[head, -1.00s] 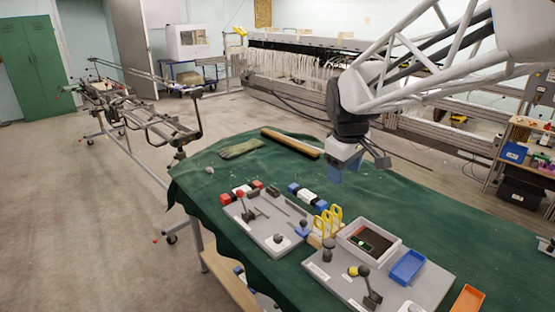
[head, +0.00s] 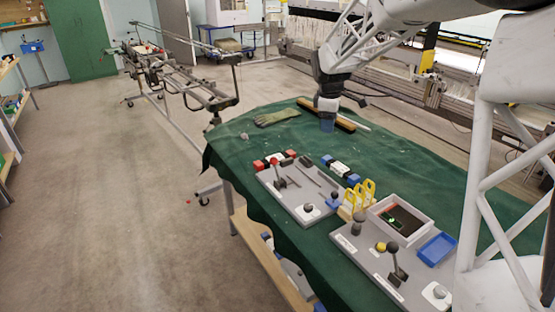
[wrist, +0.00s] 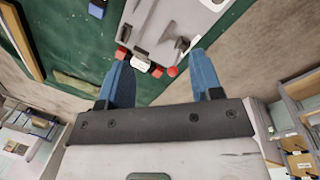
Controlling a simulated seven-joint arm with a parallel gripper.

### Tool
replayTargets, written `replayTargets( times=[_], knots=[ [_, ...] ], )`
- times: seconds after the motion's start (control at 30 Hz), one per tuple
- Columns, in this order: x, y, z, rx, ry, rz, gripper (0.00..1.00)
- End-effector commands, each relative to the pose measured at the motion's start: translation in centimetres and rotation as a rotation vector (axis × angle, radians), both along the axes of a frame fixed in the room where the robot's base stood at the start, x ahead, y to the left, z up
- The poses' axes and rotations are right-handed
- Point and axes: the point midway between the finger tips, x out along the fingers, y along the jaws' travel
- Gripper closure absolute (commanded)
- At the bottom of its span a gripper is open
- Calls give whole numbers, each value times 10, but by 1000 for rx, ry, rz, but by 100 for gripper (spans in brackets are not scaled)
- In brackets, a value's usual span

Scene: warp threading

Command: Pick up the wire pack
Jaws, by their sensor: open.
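Two small packs lie on the green-covered table, and I cannot tell which is the wire pack. One is white with red ends (head: 270,161), by the left board's far edge. The other is white with blue ends (head: 340,168), to its right.
Two grey boards (head: 296,192) with knobs, yellow-handled tools (head: 361,196), a grey tray (head: 427,214) and a blue tray (head: 437,248) fill the near table. A glove (head: 277,117) and a wooden bar (head: 344,123) lie at the back. Green cloth between them is clear.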

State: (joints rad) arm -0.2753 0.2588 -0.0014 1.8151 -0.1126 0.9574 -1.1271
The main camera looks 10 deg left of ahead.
Motion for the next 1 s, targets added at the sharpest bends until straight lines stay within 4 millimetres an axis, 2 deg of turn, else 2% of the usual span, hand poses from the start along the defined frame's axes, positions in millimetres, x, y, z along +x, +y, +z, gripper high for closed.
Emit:
replayTargets(
  times=[0.1, 0.5, 1.0],
  knots=[
    [23, 20, -16, -15, 10, 76, 40],
    [91, 86, -71, -62, 39, 337, 40],
    [159, 174, -161, -119, 79, 665, 40]
  ],
)
